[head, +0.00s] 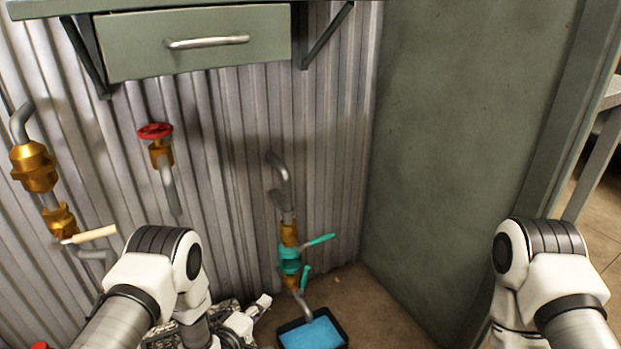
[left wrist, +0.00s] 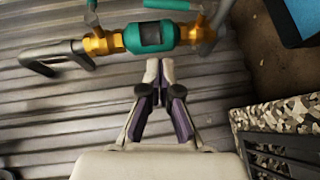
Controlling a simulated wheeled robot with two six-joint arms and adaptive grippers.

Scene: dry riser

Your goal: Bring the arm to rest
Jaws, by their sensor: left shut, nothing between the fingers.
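My left arm comes in from the lower left in the head view. Its gripper (head: 262,303) is low, just left of the riser pipe, and partly hidden by my arm. In the left wrist view the left gripper (left wrist: 160,68) has its fingers together with nothing between them. The fingertips point at the teal valve body (left wrist: 152,38) and appear a little short of it. The teal valve (head: 290,262) with its teal lever (head: 320,240) sits on the brass-and-grey pipe. My right arm shows at the right, but its gripper is out of view.
A black tray with blue inside (head: 312,333) lies on the floor below the pipe. A camouflage-patterned box (left wrist: 280,118) stands near my left gripper. A red handwheel valve (head: 155,131) and brass fittings (head: 34,167) are on the corrugated wall. A drawer (head: 195,45) hangs above.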

